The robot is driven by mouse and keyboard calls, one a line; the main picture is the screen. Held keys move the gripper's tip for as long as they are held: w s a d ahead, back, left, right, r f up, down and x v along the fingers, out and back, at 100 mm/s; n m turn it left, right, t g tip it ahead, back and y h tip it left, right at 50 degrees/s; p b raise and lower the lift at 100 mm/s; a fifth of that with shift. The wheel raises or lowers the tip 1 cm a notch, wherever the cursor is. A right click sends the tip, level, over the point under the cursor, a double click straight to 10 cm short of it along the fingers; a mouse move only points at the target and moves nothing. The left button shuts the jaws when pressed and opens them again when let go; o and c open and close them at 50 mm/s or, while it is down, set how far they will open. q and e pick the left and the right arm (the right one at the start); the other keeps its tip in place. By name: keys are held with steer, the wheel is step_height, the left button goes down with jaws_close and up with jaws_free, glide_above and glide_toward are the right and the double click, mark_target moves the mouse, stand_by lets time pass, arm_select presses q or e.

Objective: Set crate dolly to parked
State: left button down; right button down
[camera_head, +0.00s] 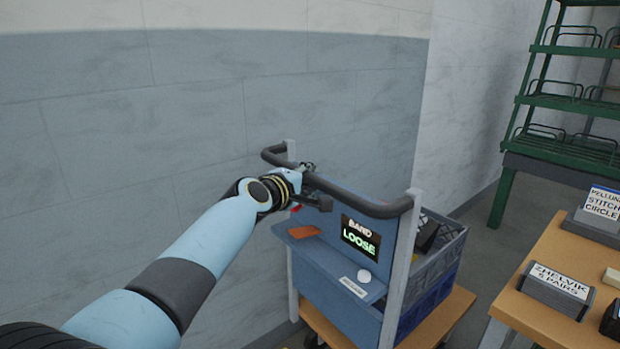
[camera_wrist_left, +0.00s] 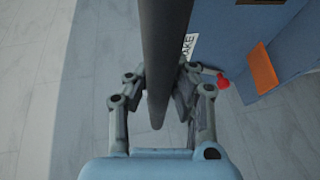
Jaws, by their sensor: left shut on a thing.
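The crate dolly has a blue panel (camera_head: 330,262), grey uprights and a dark handle bar (camera_head: 365,205) across its top. A display (camera_head: 360,240) on the panel reads "BAND LOOSE". My left gripper (camera_head: 312,190) is shut on the handle bar. In the left wrist view the bar (camera_wrist_left: 163,40) runs between its two fingers (camera_wrist_left: 160,88). An orange tab (camera_head: 303,231) and a small red part (camera_head: 296,208), partly hidden by my gripper, are on the panel. My right gripper is out of view.
A grey tiled wall (camera_head: 200,120) stands close behind the dolly. A wooden table (camera_head: 545,318) with labelled blocks (camera_head: 557,290) is at the right. A green rack (camera_head: 570,100) stands at the back right. Some floor (camera_head: 488,235) is clear between the dolly and the rack.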

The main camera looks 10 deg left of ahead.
arm_select(q)
steer(key=c, duration=1.6)
jaws_free()
steer(key=shift+r, duration=0.2)
steer(key=o, duration=0.5)
steer(key=shift+w+d+f, duration=0.1)
steer(key=shift+w+d, duration=0.05)
steer(key=shift+d, duration=0.05)
steer(key=shift+s+a, duration=0.2)
steer(key=shift+s, duration=0.25)
steer(key=v, duration=1.1)
steer(key=shift+s, duration=0.1)
